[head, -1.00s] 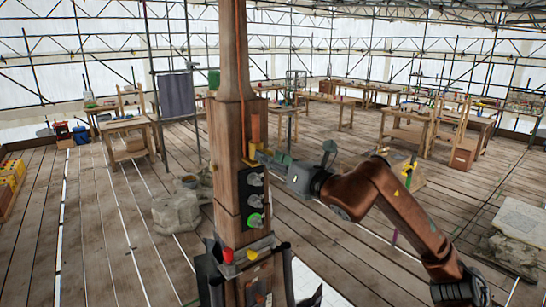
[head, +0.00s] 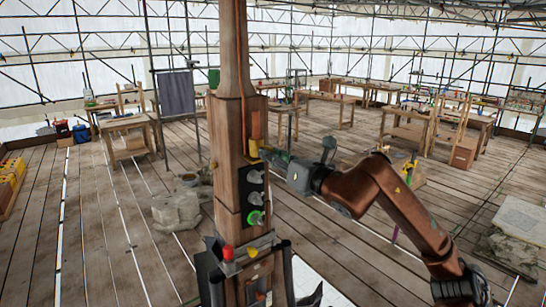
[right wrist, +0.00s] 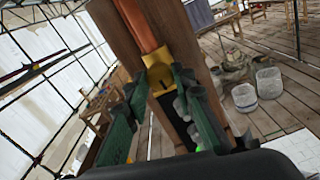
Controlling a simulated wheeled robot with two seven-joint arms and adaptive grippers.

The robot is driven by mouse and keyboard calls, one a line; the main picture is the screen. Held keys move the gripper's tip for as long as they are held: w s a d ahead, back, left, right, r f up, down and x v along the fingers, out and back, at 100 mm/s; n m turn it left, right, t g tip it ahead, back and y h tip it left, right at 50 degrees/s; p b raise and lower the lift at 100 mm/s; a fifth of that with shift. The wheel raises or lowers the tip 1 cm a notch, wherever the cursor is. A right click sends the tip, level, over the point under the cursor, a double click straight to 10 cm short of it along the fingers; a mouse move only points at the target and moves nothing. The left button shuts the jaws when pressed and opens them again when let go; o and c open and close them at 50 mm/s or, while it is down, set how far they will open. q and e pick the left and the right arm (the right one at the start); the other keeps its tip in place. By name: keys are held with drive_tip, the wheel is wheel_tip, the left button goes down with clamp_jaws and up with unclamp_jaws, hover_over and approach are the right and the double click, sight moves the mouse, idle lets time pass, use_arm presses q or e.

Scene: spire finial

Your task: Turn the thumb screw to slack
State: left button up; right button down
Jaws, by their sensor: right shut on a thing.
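The wooden spire post (head: 226,140) stands upright in the middle of the head view. A yellow brass fitting (head: 254,148) sits on its right side, and the fitting also shows in the right wrist view (right wrist: 160,72). My right gripper (head: 266,154) reaches the fitting from the right. In the right wrist view its green fingers (right wrist: 158,84) stand either side of the fitting's lower part and are shut on what I take to be the thumb screw. The screw itself is mostly hidden by the fingers. My left gripper is not in view.
A stone block (head: 177,211) lies left of the post. Workbenches stand farther back.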

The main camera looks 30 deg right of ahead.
drive_tip(key=n+p, duration=0.1)
drive_tip(key=n, duration=3.4)
drive_tip(key=shift+f, duration=0.15)
idle(0.4)
drive_tip(key=c, duration=1.6)
unclamp_jaws()
